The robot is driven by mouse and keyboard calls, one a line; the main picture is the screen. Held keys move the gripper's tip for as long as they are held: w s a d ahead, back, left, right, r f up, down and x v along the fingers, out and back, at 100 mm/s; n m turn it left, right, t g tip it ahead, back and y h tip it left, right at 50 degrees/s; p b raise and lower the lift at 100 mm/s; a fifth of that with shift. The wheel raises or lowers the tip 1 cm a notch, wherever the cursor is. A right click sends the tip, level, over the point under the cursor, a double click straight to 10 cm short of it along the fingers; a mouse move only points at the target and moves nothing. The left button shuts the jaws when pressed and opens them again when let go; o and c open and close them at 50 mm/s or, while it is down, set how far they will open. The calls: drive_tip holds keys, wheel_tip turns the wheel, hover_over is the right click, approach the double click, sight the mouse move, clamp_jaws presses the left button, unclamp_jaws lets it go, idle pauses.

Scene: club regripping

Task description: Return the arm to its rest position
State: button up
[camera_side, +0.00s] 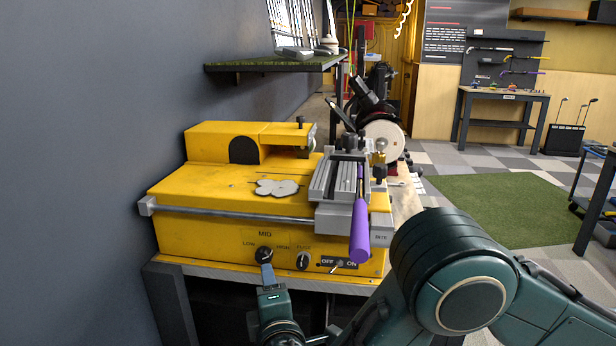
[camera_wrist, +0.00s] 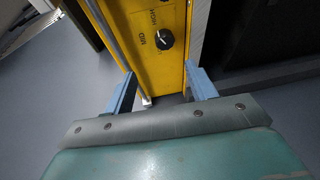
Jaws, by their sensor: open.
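My gripper (camera_side: 268,276) is in front of the yellow machine's (camera_side: 205,235) front panel, just below the speed knob (camera_side: 263,255) in the side view. In the wrist view my gripper (camera_wrist: 160,90) has its two blue fingers spread apart with nothing between them. From these views I cannot tell whether a finger touches the panel. A club with a purple grip (camera_side: 360,228) lies in the grey vise (camera_side: 340,182) on the machine's right.
A second knob (camera_side: 303,261) and an OFF/ON switch (camera_side: 338,265) sit on the panel. A grey wall (camera_side: 80,150) stands close on the left. A green-topped shelf (camera_side: 280,64) hangs above the machine. Open floor with a green mat (camera_side: 500,205) lies to the right.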

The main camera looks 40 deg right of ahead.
drive_tip(key=w+d+r+m+y, duration=0.2)
drive_tip(key=d+r+m+y, duration=0.1)
drive_tip(key=r, duration=0.9)
drive_tip(key=w+d+r+m+y, duration=0.1)
drive_tip(key=d+r+m+y, duration=0.2)
drive_tip(key=r, duration=0.8)
drive_tip(key=s+d+f+m+g, duration=0.2)
drive_tip(key=s+d+m+g, duration=0.3)
drive_tip(key=s+d, duration=0.8)
drive_tip(key=s+d+f+m+g, duration=0.1)
drive_tip(key=s+d+f+g, duration=0.1)
drive_tip(key=s, duration=0.8)
drive_tip(key=s+d+f+m+g, duration=0.2)
drive_tip(key=s+d+f, duration=0.1)
drive_tip(key=s, duration=0.7)
drive_tip(key=shift+s+d+f+g+y, duration=0.3)
drive_tip(key=shift+f+g, duration=0.1)
drive_tip(key=shift+f, duration=0.35)
